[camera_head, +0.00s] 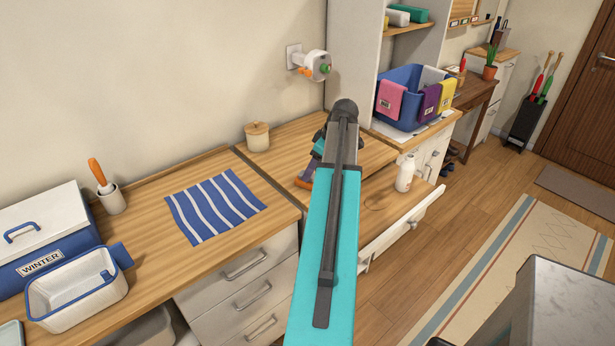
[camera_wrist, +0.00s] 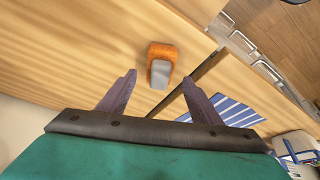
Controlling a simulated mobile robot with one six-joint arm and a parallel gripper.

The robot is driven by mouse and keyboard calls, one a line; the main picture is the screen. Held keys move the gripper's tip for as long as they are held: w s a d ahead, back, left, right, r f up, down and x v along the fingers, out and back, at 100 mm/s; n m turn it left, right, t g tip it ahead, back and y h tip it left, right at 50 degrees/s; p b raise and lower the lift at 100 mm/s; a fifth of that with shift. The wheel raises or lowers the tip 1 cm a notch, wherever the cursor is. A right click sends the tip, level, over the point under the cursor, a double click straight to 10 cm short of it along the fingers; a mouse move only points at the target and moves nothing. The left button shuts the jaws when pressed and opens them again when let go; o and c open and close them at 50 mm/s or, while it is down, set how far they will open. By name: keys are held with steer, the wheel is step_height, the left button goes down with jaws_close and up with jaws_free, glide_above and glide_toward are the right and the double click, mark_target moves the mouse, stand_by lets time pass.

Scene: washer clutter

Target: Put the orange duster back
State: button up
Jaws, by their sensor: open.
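An orange block-like piece with a grey part, which looks like the orange duster (camera_wrist: 161,52), lies on the wooden worktop in the wrist view. In the head view a bit of orange (camera_head: 302,183) shows just below my gripper, and my arm hides much of that area. My gripper (camera_wrist: 160,77) is open, with its two dark fingers spread. The duster appears between and just beyond the fingertips, not clasped. Whether a finger touches it I cannot tell. In the head view my gripper (camera_head: 311,168) is mostly hidden behind my arm, low over the worktop.
A striped cloth (camera_head: 215,206) lies left of my arm. A lidded jar (camera_head: 257,136) stands behind, a white bottle (camera_head: 405,173) to the right by an open drawer (camera_head: 403,230). A white cup (camera_head: 112,200) holds an orange-handled tool. A blue basket (camera_head: 397,112) stands farther right.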

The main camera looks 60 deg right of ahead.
steer(key=b+v, duration=0.1)
steer(key=v, duration=0.6)
stand_by(0.6)
